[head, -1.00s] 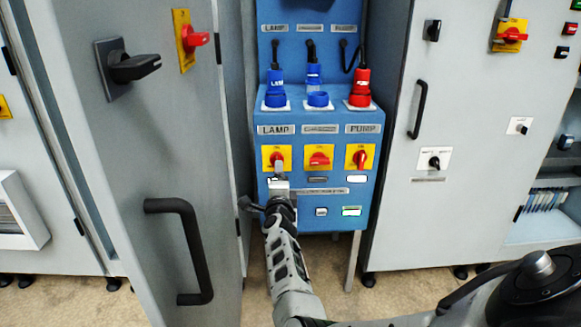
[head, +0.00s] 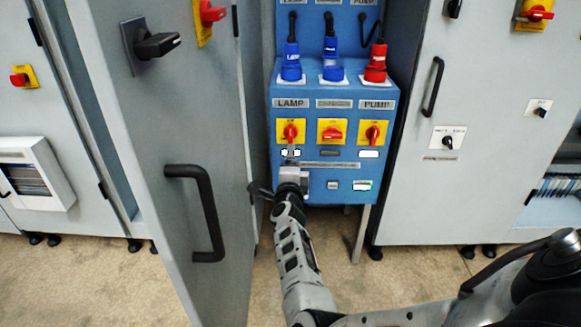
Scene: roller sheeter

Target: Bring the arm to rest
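My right arm comes in from the lower right, and its gripper (head: 291,156) is in front of the blue panel (head: 325,110), just below the LAMP switch. Its fingers look thin and close together, too small to tell open from shut. The LAMP switch (head: 290,131) is a red knob on a yellow plate. Its knob looks roughly upright, with its lower end near the fingertips. I cannot tell whether they touch. The middle switch (head: 332,132) has a level red knob. The PUMP switch (head: 373,132) has a roughly upright one. My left gripper is out of view.
A grey cabinet door with a black handle (head: 205,212) stands close on the left of my arm. A grey cabinet (head: 450,190) stands to the right of the panel. Blue and red plugs (head: 376,63) sit above the switches. The floor (head: 400,285) below is clear.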

